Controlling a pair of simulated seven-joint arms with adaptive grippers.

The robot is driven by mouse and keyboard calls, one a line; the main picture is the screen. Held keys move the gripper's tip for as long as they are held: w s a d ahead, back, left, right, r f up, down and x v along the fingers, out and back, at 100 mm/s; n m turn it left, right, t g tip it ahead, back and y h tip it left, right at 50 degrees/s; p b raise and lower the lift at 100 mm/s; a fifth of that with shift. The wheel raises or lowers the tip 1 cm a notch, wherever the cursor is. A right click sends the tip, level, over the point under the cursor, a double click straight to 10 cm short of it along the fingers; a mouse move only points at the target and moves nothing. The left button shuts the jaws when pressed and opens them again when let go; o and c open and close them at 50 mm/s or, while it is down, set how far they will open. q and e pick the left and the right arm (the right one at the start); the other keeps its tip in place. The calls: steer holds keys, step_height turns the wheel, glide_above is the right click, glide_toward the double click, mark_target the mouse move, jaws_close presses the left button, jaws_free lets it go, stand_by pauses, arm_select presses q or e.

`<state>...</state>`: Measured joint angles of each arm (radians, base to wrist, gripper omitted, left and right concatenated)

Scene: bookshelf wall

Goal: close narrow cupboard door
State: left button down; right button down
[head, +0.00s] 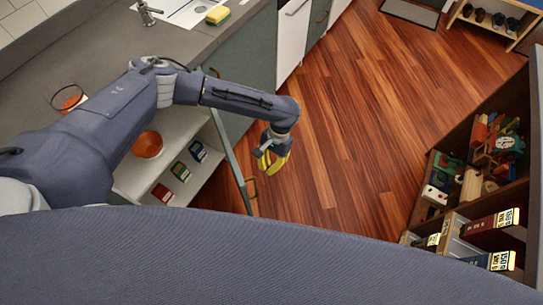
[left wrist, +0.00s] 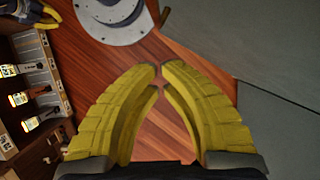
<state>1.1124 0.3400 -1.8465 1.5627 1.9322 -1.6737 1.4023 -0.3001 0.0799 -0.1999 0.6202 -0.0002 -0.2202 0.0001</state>
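The narrow cupboard door (head: 232,163) is grey-green, seen nearly edge-on in the head view. It stands open, swung out from the counter front, with a brass handle (head: 251,187) on it. Behind it, the white cupboard interior shows. My left gripper (head: 272,163) has yellow fingers and hangs just right of the door, above the floor. Whether it touches the door I cannot tell. In the left wrist view its fingertips (left wrist: 160,73) nearly meet with nothing between them. Grey-green panel surfaces (left wrist: 280,125) lie to their right. My right gripper is not in view.
The cupboard shelves hold an orange bowl (head: 147,145) and several small boxes (head: 180,171). A sink counter (head: 205,50) runs along the back left. A bookcase (head: 520,125) with toys and books stands at right. The wooden floor (head: 345,120) between is clear.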

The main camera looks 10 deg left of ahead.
arm_select(q)
steer(key=shift+s+a, duration=0.25)
steer(key=shift+s, duration=0.35)
steer(key=shift+s+a, duration=0.25)
steer(key=shift+s, duration=0.4)
steer(key=shift+s+a, duration=0.25)
steer(key=shift+s, duration=0.35)
